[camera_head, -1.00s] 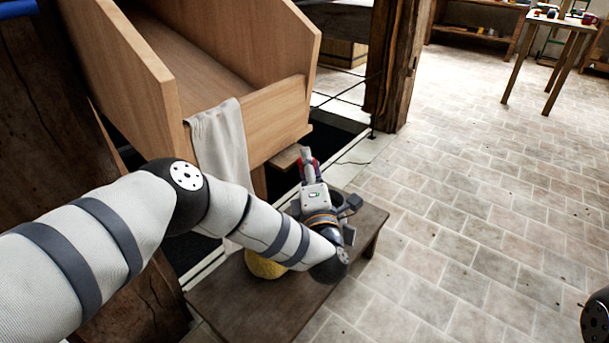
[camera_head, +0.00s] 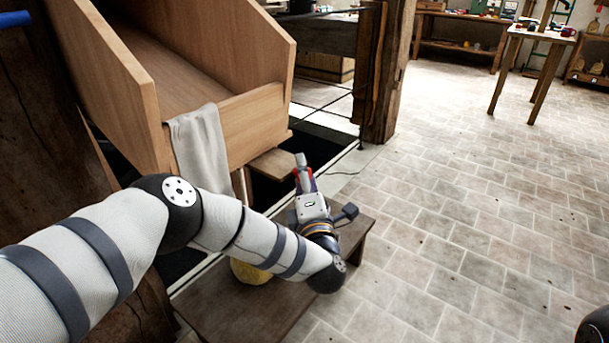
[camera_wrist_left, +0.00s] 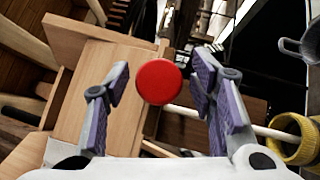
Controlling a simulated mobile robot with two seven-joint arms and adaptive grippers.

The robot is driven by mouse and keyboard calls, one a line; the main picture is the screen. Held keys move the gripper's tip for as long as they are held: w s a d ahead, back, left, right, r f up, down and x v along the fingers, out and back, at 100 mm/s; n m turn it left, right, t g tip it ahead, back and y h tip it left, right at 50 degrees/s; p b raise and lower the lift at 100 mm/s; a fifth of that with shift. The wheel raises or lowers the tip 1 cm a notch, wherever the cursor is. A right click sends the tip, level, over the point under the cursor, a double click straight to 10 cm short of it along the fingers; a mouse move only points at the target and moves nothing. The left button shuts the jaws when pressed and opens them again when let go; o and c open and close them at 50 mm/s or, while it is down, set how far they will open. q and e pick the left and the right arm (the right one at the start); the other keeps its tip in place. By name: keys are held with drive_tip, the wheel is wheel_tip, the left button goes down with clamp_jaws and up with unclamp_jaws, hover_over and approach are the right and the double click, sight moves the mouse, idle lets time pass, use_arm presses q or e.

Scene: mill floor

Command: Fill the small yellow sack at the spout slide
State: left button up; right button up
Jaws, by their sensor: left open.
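My left gripper (camera_head: 301,170) is open beside the wooden spout (camera_head: 258,128). In the left wrist view, a round red knob (camera_wrist_left: 158,82) sits between the spread fingers of the left gripper (camera_wrist_left: 160,72), apart from both pads. Red also shows around the fingers in the head view. A small wooden board (camera_head: 272,164) juts out under the spout's front. The yellow sack (camera_head: 247,272) is on a low wooden bench, mostly hidden behind my left forearm.
A grey cloth (camera_head: 201,150) hangs over the spout's lip. The low bench (camera_head: 225,310) stands below, beside a dark floor opening. A wooden post (camera_head: 386,75) stands behind. A yellow ring-shaped thing (camera_wrist_left: 296,150) is at the wrist view's right.

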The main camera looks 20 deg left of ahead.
use_arm(q)
drive_tip(key=v, duration=0.7)
drive_tip(key=shift+s, duration=0.25)
drive_tip(key=shift+d, duration=0.15)
drive_tip(key=s+d+f+m+g+h+p, duration=0.2)
drive_tip(key=s+d+f+m+g+h, duration=0.15)
drive_tip(key=s+f+m+h, duration=0.35)
drive_tip(key=s+d+f+m+g+h+p, duration=0.2)
drive_tip(key=s+d+f+m+g+h, duration=0.15)
drive_tip(key=s+f+m, duration=0.5)
drive_tip(key=s+a+f+m+g+p, duration=0.1)
drive_tip(key=s+a+f+m+g, duration=0.15)
drive_tip(key=s, duration=0.55)
drive_tip(key=s+a+f+m+g, duration=0.1)
drive_tip(key=s+a+m+g, duration=0.25)
drive_tip(key=s, duration=0.45)
drive_tip(key=s+a+r+m+g+y, duration=0.1)
drive_tip(key=s+a+r+g, duration=0.1)
drive_tip(key=s, duration=0.7)
drive_tip(key=s+a+r+m+g+p, duration=0.1)
drive_tip(key=s+a+g, duration=0.4)
drive_tip(key=s, duration=0.5)
drive_tip(key=shift+s+a+r+m+g+y, duration=0.35)
drive_tip(key=shift+a+r+m, duration=0.4)
drive_tip(key=shift+a, duration=0.35)
use_arm(e)
drive_tip(key=w+r+t, duration=0.2)
drive_tip(key=w+r, duration=0.5)
drive_tip(key=shift+r+t, duration=0.3)
